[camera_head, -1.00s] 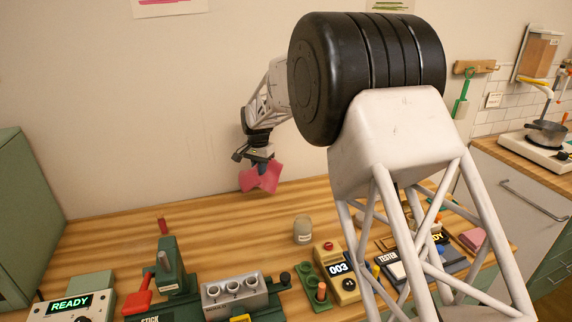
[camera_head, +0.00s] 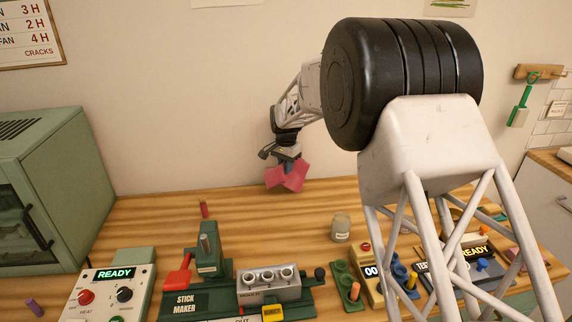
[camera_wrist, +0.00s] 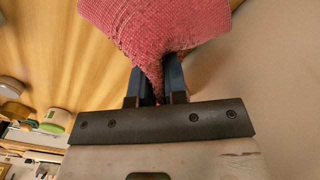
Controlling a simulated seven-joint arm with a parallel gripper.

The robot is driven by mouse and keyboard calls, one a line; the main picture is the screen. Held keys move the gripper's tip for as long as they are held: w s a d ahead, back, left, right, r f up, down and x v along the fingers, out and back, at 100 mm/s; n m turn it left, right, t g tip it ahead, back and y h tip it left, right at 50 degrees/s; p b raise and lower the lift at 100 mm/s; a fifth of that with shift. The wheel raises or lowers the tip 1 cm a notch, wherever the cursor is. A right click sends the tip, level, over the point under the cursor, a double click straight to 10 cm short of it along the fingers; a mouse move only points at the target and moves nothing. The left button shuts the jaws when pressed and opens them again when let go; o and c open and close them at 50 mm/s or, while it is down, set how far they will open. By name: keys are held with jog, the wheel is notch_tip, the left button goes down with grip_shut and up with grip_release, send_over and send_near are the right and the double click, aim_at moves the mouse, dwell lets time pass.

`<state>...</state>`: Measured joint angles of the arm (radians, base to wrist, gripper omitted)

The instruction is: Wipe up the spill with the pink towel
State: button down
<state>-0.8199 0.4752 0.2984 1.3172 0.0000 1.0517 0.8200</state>
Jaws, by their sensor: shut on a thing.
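The pink towel (camera_head: 287,176) hangs from my gripper (camera_head: 288,160) above the back of the wooden table (camera_head: 140,215), near the wall. In the wrist view my gripper (camera_wrist: 160,90) is shut on the pink towel (camera_wrist: 150,25), which bunches between the two blue-grey fingers and spreads out past them. I cannot make out a spill in any view. Part of the table is hidden behind my arm.
A stick maker (camera_head: 190,302), a heat control box (camera_head: 105,290) and a green oven (camera_head: 45,185) stand at the left and front. A small jar (camera_head: 341,228) stands right of centre. Several devices crowd the right. The table's back strip is mostly clear.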

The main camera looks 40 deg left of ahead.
aim_at(286, 194)
jog(key=shift+f, duration=3.95)
jog(key=shift+c, duration=1.4)
grip_release()
jog(key=shift+f, duration=0.2)
jog(key=shift+f, duration=0.7)
grip_shut()
jog(key=shift+r, duration=0.2)
jog(key=shift+r, duration=0.3)
